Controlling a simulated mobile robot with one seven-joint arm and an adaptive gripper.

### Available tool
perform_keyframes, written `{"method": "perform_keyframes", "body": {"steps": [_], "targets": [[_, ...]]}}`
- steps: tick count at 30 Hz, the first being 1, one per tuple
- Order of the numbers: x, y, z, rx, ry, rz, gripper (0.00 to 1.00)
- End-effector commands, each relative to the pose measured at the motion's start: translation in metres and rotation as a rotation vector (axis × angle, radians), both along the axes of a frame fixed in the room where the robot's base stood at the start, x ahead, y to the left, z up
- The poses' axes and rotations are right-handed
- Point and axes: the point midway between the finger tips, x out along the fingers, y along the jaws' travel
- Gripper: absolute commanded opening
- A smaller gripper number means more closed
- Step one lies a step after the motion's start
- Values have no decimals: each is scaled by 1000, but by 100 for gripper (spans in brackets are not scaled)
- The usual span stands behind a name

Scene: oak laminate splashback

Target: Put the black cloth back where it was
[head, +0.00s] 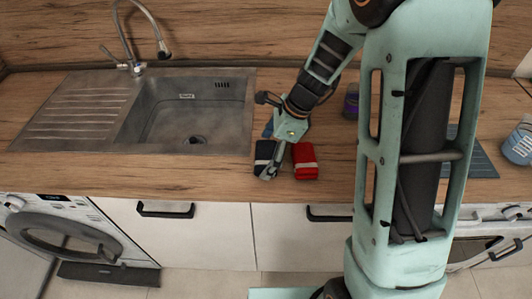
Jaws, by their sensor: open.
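The black cloth (263,151) lies folded on the wooden counter, just right of the sink, with a pale stripe on it. My gripper (268,174) is over the cloth's front right part, pointing down towards the counter's front edge, and is open. The gripper hides part of the cloth; I cannot tell whether the fingers touch it. A red cloth (305,161), folded with a pale stripe, lies just to the right of the gripper. A bit of something blue (268,130) shows behind the gripper, mostly hidden.
The steel sink (190,112) with drainer and tap (137,67) is on the left. A dark purple jar (351,101) stands behind, beside my arm. A white and blue tub (519,143) is at the far right. The counter's front edge is close to the cloths.

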Motion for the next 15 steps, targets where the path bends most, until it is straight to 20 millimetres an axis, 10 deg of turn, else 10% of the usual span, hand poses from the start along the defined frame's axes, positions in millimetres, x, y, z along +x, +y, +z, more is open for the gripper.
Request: {"method": "perform_keyframes", "body": {"steps": [15], "targets": [[0, -38, 92, 0, -5, -1, 96]]}}
